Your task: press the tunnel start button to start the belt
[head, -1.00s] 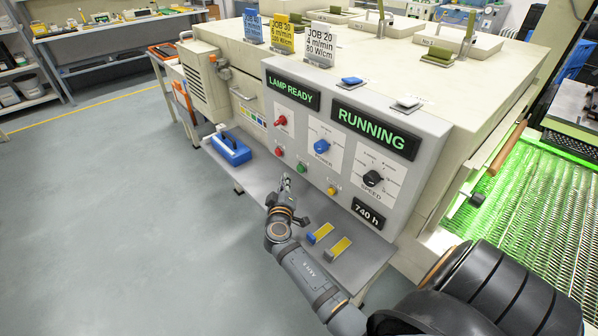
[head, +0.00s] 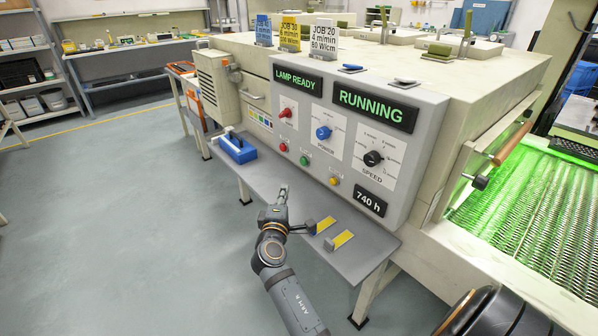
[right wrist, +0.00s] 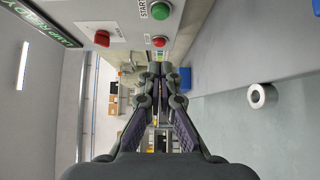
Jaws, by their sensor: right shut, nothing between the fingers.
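The green start button (head: 304,161) sits on the front of the grey control panel (head: 432,150), between the red button (head: 283,147) and the yellow button (head: 335,181). In the right wrist view the start button (right wrist: 160,10) is at the top, with START lettering beside it, and the red button (right wrist: 158,41) is below it. My right gripper (head: 283,190) is shut and empty, in front of and below the start button, apart from it. Its closed fingers (right wrist: 156,70) show in the right wrist view. The display reads RUNNING (head: 375,106); another reads LAMP READY. My left gripper is not in view.
A grey shelf (head: 285,230) runs under the panel, carrying a blue box (head: 238,149) and two yellow-topped pieces (head: 339,240). The mesh belt (head: 520,215) at the right is lit green. Open floor lies at the left.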

